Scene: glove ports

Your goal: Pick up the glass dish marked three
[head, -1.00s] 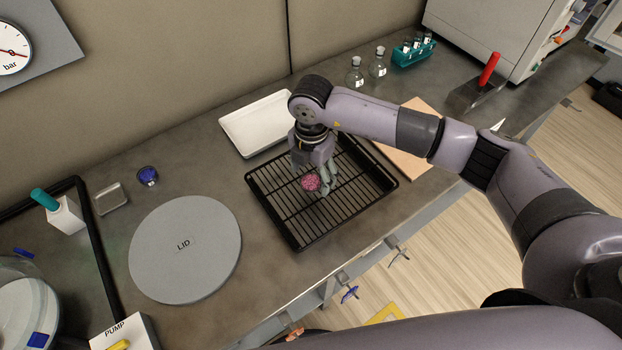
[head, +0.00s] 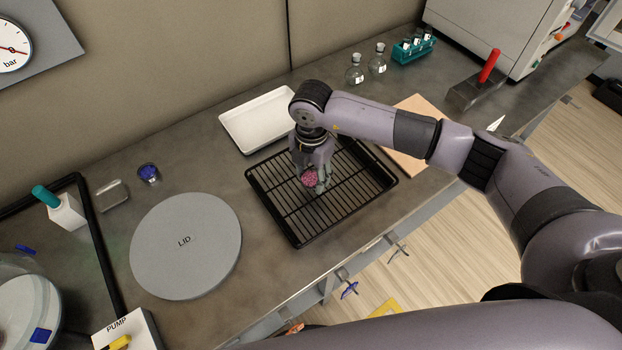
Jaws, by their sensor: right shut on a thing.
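A small round dish with pink-red contents (head: 309,179) is at the black wire rack (head: 350,205) in the middle of the bench. My right gripper (head: 318,187) points down over the rack and is shut on this dish. The fingers hide part of the dish. I cannot read a number on it, and I cannot tell whether it touches the rack. No other dish like it shows on the rack. My left gripper is not in view.
A white tray (head: 262,121) lies behind the rack. A grey disc marked LID (head: 186,262) lies to the left. A small blue jar (head: 148,174), glass flasks (head: 377,62) and a teal tube rack (head: 413,48) stand farther back. A tan board (head: 420,160) lies right of the rack.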

